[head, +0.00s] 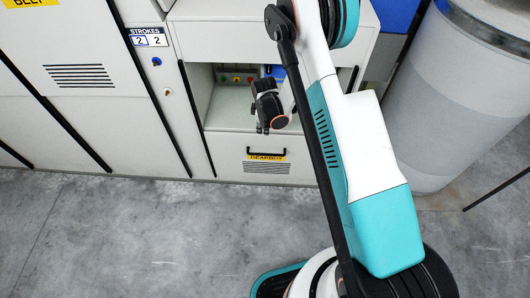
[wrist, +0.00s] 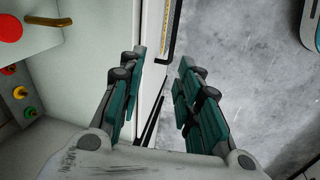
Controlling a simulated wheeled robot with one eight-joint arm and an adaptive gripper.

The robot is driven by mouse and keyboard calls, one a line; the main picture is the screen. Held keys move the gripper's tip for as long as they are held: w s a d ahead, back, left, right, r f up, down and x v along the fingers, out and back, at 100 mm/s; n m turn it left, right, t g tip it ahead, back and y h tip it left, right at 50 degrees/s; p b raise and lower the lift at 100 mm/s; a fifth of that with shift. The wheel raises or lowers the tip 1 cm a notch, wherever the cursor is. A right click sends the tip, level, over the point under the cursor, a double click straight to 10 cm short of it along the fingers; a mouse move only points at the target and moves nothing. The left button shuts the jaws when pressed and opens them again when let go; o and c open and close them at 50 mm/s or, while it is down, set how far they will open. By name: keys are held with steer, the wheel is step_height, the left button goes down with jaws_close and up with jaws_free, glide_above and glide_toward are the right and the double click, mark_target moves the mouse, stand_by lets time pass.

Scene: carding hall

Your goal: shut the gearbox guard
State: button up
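The gearbox guard (head: 222,150) is a pale panel with a black bar handle and a yellow GEARBOX label (head: 267,158). It sits low on the machine front, below an uncovered recess (head: 228,107). My gripper (head: 263,130) points down in front of the recess, just above the guard's handle in the head view. In the wrist view my gripper (wrist: 162,58) has its fingers apart, with a pale panel edge (wrist: 150,35) and a dark bar showing between and beyond them. I see no clear grasp, and contact with the panel cannot be told.
Small coloured buttons (head: 237,79) are inside the recess. In the wrist view a red knob (wrist: 9,28) and several buttons (wrist: 20,92) are at the left. A large grey drum (head: 440,100) stands at the right. The concrete floor (head: 130,240) in front is clear.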

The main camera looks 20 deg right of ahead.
step_height(320, 180, down, 8)
steer(key=s+n, duration=0.1)
steer(key=b, duration=0.5)
glide_toward(265, 152)
steer(key=shift+g, duration=0.3)
steer(key=f, duration=0.1)
steer(key=s+f, duration=0.2)
steer(key=shift+a+f, duration=0.25)
steer(key=shift+a, duration=0.05)
steer(key=shift+c, duration=0.2)
jaws_close()
